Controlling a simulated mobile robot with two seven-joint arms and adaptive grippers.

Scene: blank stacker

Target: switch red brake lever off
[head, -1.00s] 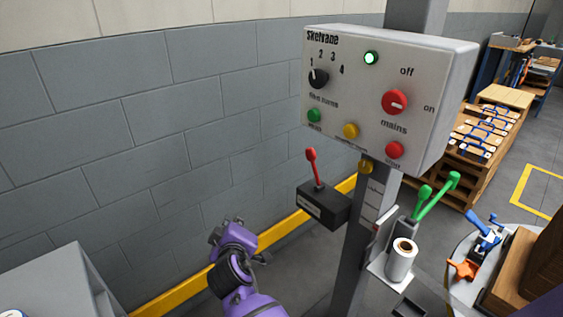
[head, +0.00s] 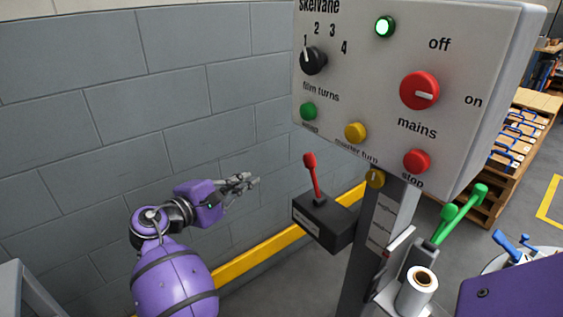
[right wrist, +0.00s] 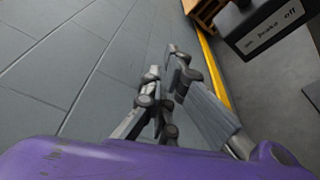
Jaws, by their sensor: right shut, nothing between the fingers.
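The red brake lever (head: 312,176) stands up from a black box (head: 325,218) on the post below the control panel, leaning slightly left. In the right wrist view the box (right wrist: 240,22) carries a label reading "on Brake off"; the lever itself is not visible there. My right gripper (head: 250,181) is left of the lever, at about its height in the picture, fingers pointing right toward it, with a gap between. It is shut and empty, and also shows in the right wrist view (right wrist: 172,52). My left gripper is not in view.
The grey control panel (head: 465,45) hangs above the lever on a post. A green lever (head: 462,212) and a white roll (head: 417,292) are to its right. A block wall (head: 90,130) and a yellow floor-level strip (head: 262,258) lie behind my gripper.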

